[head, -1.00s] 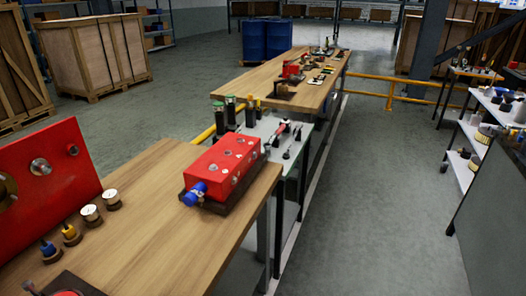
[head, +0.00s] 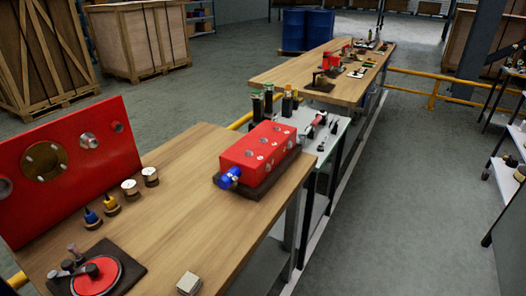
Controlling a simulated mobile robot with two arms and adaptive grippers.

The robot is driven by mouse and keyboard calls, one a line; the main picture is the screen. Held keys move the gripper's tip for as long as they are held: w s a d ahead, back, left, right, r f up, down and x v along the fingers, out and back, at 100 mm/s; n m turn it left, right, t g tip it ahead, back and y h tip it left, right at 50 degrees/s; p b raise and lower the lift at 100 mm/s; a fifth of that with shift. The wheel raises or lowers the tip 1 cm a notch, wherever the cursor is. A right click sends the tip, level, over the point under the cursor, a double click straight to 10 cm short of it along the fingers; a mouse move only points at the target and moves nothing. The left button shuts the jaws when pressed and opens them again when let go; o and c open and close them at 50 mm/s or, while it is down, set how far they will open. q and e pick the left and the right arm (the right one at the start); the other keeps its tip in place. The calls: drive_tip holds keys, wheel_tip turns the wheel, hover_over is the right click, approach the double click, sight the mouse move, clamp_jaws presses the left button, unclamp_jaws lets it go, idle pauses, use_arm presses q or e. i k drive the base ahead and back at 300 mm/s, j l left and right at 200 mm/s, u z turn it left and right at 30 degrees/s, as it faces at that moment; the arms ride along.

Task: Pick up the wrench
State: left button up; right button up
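I cannot make out a wrench for certain in the head view. Several small dark tools and a red-and-black item (head: 319,121) lie on the grey-topped stand (head: 312,146) between the two wooden tables, too small to identify. More small tools lie on the far wooden table (head: 345,93), also too small to tell apart. Neither of my grippers is in view.
The near wooden table (head: 190,235) holds a red block with a blue fitting (head: 258,152), an upright red panel (head: 70,165), gauges, a red disc (head: 97,275) and a small metal block (head: 189,283). Yellow rails (head: 432,92) stand behind. Open floor (head: 420,190) lies to the right.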

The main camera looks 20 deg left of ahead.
sight(334, 120)
drive_tip(key=i+l+u, duration=0.1)
drive_tip(key=i+l, duration=0.2)
drive_tip(key=i+l+u, duration=0.1)
drive_tip(key=i+l, duration=0.2)
drive_tip(key=i+l+u, duration=0.15)
drive_tip(key=i+l, duration=0.15)
drive_tip(key=l, duration=0.2)
drive_tip(key=i+l+u, duration=0.1)
drive_tip(key=i+l, duration=0.15)
drive_tip(key=l, duration=0.15)
drive_tip(key=i+l+u, duration=0.1)
drive_tip(key=i+l, duration=0.15)
drive_tip(key=l, duration=0.2)
